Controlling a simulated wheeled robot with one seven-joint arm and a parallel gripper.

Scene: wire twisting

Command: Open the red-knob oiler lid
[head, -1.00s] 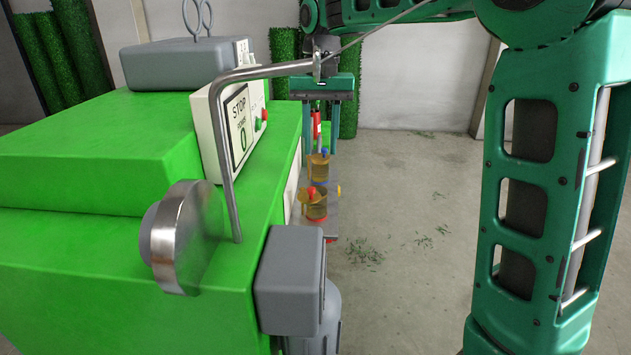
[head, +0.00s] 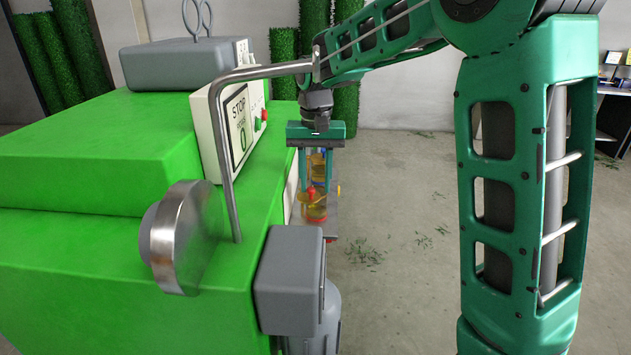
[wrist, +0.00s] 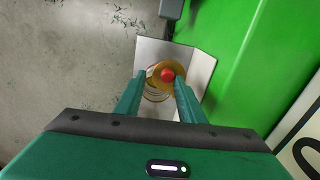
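The red-knob oiler (head: 314,211) is an amber cup on a ledge at the right side of the green machine. In the wrist view my gripper (wrist: 159,82) has one finger on each side of the knob, with gaps between. I cannot tell how far the fingertips are above the lid. A second oiler with a blue knob (head: 322,152) stands behind, partly hidden by my fingers.
The green machine (head: 100,170) fills the left, with a stop-button panel (head: 240,125), a bent metal bar (head: 226,170) and a grey box (head: 288,280) near the oilers. A pale ledge (wrist: 200,68) lies around the oiler.

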